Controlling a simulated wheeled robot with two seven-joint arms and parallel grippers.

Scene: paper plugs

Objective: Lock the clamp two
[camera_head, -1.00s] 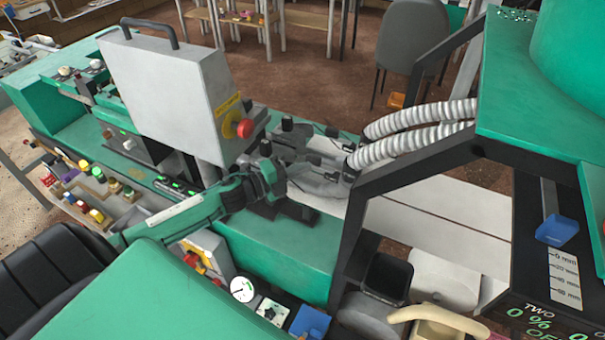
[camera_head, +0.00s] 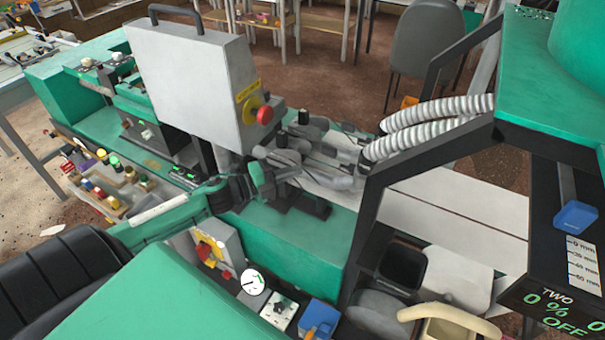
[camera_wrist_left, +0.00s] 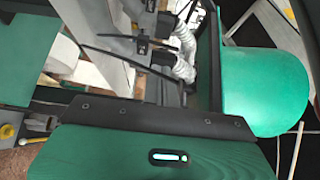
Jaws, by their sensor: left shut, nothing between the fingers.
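My left gripper (camera_head: 270,172) reaches in from the left over the green bench, at the near side of the grey clamp assembly. It is shut and empty. The clamps (camera_head: 282,141) have dark upright knobs and grey bodies, and they sit in front of the white box. A second dark knob (camera_head: 303,118) stands a little behind. I cannot tell which clamp is number two, nor whether the gripper touches one. In the left wrist view, black clamp parts (camera_wrist_left: 144,42) show on a grey rail beyond my wrist. My right gripper is not in view.
The white box (camera_head: 190,80) with a red knob (camera_head: 264,115) stands left of the clamps. Ribbed white hoses (camera_head: 430,128) and a black frame (camera_head: 365,215) stand to the right. A gauge (camera_head: 251,282) and a black bin (camera_head: 402,262) are nearer. The green bench front (camera_head: 300,245) is clear.

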